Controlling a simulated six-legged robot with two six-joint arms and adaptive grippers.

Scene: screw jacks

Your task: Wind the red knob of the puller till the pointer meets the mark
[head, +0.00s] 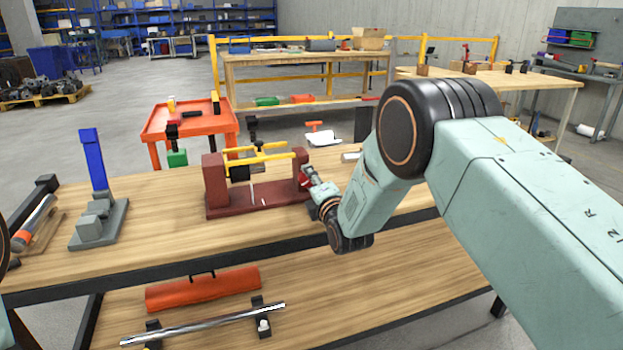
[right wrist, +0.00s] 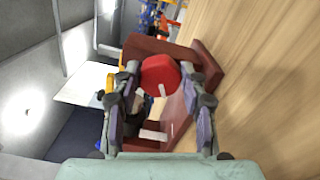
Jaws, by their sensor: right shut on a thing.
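The puller is a dark red frame (head: 258,199) on the bench, with two upright end blocks and yellow rods between them. A dark block sits on the rods, with a thin pale pointer (head: 252,193) below it. A small white mark lies on the base near it; I cannot tell the exact gap. The red knob (right wrist: 160,75) is at the puller's right end, mostly hidden by my gripper in the head view. My right gripper (head: 313,186) is shut on the knob, with a finger on either side in the right wrist view. My left gripper is out of view.
A blue post on a grey base (head: 98,222) stands left on the bench. An orange cover (head: 203,288) and a metal rod (head: 205,324) are on the lower shelf. An orange cart (head: 187,122) stands behind. The bench between post and puller is clear.

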